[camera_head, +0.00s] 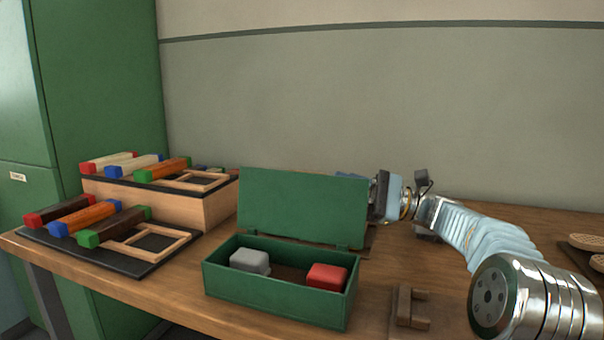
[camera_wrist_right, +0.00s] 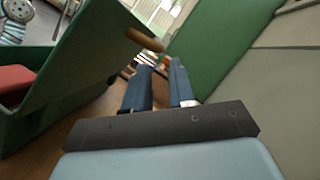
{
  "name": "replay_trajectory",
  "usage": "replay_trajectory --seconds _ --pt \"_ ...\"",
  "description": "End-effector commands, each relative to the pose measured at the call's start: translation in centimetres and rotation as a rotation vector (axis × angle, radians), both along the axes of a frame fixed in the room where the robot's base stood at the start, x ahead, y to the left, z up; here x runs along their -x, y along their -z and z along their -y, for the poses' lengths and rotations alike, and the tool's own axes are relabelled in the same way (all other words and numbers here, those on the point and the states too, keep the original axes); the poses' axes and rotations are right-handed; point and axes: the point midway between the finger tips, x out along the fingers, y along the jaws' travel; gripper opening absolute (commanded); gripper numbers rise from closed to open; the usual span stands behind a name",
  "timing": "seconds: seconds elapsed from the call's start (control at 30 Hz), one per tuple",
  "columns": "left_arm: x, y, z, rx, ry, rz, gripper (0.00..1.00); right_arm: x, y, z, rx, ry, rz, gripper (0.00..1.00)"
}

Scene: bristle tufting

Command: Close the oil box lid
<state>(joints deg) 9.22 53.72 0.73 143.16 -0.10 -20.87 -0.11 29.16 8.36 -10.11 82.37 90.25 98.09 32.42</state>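The green oil box (camera_head: 280,300) stands on the bench, with a grey block (camera_head: 250,261) and a red block (camera_head: 327,277) inside. Its green lid (camera_head: 302,205) is open, standing up at the back edge and leaning slightly backward. In the right wrist view the lid (camera_wrist_right: 85,65) rises at the left, with a small wooden peg (camera_wrist_right: 145,40) at its edge. My right gripper (camera_wrist_right: 162,66) is behind the lid, its two dark fingers apart with nothing between them. In the head view its fingertips are hidden by the lid. My left gripper is not in view.
At left, a wooden stand (camera_head: 160,206) and a black tray (camera_head: 115,255) hold coloured-end bars and wooden frames. A brown wooden bracket (camera_head: 409,308) lies right of the box. A dark tray with wooden pieces (camera_head: 588,243) sits at far right. A wall (camera_head: 400,110) stands behind the bench.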

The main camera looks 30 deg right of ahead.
Motion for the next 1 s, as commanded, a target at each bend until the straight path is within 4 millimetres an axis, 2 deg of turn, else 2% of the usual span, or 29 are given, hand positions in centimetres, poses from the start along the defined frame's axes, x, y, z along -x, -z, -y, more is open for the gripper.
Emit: replay_trajectory --seconds 0.03,0.2,0.4,0.8,0.97,1.0 --pt "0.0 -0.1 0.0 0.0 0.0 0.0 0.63 -0.6 -0.5 -1.1 0.001 -0.004 0.002 0.24" --pt "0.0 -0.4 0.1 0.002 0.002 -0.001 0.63 -2.5 -1.5 -4.2 0.0 -0.004 0.003 0.24" --pt "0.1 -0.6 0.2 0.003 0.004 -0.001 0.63 -4.0 -2.3 -6.4 0.0 -0.002 0.001 0.24" --pt "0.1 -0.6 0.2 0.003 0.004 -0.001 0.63 -4.5 -2.4 -7.1 0.0 0.0 0.0 0.24" --pt "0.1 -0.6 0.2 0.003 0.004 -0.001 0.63 -4.5 -2.4 -7.1 0.0 0.0 0.0 0.0" --pt "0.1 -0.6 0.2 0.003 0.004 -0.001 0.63 -4.5 -2.4 -7.1 0.0 0.0 0.0 0.0"
